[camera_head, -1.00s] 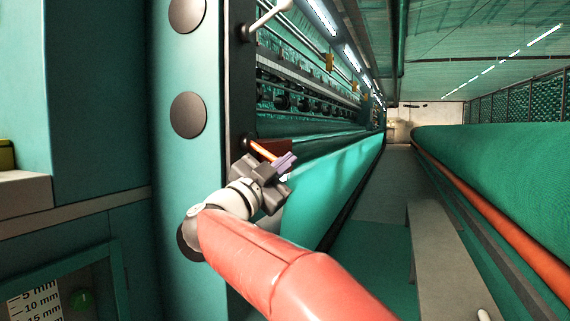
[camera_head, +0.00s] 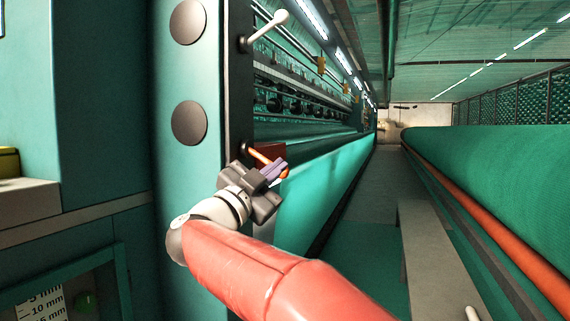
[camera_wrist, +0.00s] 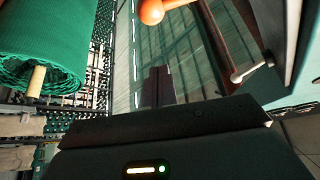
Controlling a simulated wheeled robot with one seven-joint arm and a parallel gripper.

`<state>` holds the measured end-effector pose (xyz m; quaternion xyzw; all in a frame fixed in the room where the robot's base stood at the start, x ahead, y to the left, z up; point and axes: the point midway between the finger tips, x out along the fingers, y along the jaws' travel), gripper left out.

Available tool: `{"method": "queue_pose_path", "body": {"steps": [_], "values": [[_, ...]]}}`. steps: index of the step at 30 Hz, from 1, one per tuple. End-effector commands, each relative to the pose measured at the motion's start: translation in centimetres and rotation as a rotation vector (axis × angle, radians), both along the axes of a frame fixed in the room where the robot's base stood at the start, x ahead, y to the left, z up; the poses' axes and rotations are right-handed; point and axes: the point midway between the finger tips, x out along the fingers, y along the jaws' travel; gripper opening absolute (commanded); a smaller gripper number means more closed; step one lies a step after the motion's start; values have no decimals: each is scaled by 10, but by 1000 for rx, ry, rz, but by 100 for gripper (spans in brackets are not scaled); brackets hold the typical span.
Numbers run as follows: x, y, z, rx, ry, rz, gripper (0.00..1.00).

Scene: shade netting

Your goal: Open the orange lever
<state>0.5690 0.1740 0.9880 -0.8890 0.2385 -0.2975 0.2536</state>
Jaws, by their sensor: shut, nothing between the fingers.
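The orange lever (camera_head: 258,155) sticks out from the dark edge of the teal machine's post in the head view, with a round orange end. The orange ball also shows at the top of the wrist view (camera_wrist: 151,11). My gripper (camera_head: 277,168) is in front of the lever, its purple fingers overlapping the lever's outer part in the head view. In the wrist view the fingers (camera_wrist: 158,84) are together and empty, with the ball beyond and apart from them in the picture. I cannot tell whether the gripper touches the lever.
A white lever (camera_head: 267,29) is higher on the same post. The teal post (camera_head: 185,75) stands close to my arm. A green netting roll (camera_head: 495,185) with an orange bar (camera_head: 500,230) lies along the right. A walkway (camera_head: 375,195) runs between them.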

Motion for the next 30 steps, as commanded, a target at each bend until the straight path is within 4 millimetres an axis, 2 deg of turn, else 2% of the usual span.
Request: {"method": "queue_pose_path", "body": {"steps": [3,9,21,26,30], "values": [[-15,13,-9,-1,1,3,0],[-28,25,-15,0,0,1,0],[-30,26,-16,-1,-1,1,0],[-26,19,1,-54,-17,89,0],[-22,13,22,-184,-4,289,0]]}}
